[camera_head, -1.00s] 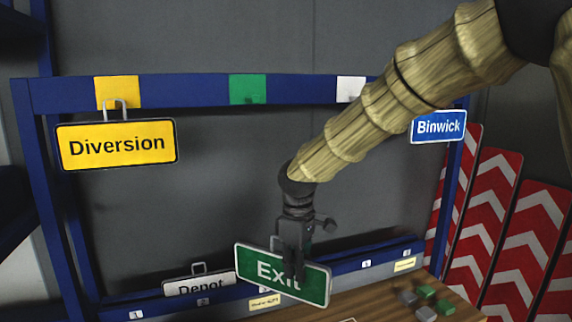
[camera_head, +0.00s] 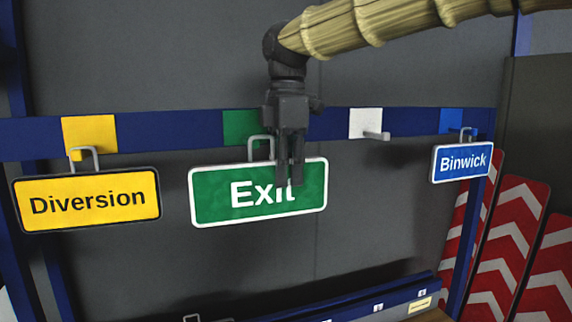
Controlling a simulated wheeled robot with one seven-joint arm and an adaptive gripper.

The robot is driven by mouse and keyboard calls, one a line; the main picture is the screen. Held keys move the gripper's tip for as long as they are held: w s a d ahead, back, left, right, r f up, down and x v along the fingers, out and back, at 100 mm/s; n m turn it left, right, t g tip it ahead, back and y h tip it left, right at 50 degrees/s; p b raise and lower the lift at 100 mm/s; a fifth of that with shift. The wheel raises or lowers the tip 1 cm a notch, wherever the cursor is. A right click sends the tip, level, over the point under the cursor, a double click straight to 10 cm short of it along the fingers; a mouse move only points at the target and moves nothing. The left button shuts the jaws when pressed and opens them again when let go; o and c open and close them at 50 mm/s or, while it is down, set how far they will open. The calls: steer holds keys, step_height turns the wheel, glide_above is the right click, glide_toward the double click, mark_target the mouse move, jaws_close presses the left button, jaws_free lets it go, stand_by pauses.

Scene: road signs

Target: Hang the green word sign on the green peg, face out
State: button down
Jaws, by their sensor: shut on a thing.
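The green word sign (camera_head: 230,203) reads "Exit" in white and faces me, nearly level. My gripper (camera_head: 290,178) points down and is shut on the sign's upper edge, right of its middle. The sign's grey wire hanger (camera_head: 261,138) rises in front of the green patch (camera_head: 240,127) on the blue rail. The green peg itself is not clearly visible behind the hanger and my gripper. I cannot tell whether the hanger is around the peg.
A yellow "Diversion" sign (camera_head: 88,200) hangs at the left, and a blue "Binwick" sign (camera_head: 462,162) at the right. A bare peg (camera_head: 376,135) sticks out under the white patch (camera_head: 366,120). Red and white chevron boards (camera_head: 512,230) stand at the right.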

steer(key=w, duration=0.2)
steer(key=w+a, duration=0.1)
steer(key=shift+w+a+r, duration=0.1)
steer(key=shift+w+r, duration=0.05)
steer(key=shift+w, duration=0.2)
steer(key=shift+w+a, duration=0.25)
steer(key=shift+w, duration=0.6)
steer(key=shift+w+a, duration=0.25)
steer(key=shift+w, duration=0.6)
steer(key=shift+w+a, duration=0.25)
steer(key=shift+w, duration=0.6)
steer(key=shift+s, duration=0.1)
steer(key=shift+f, duration=0.9)
steer(key=c, duration=1.4)
jaws_free()
steer(key=shift+o, duration=0.2)
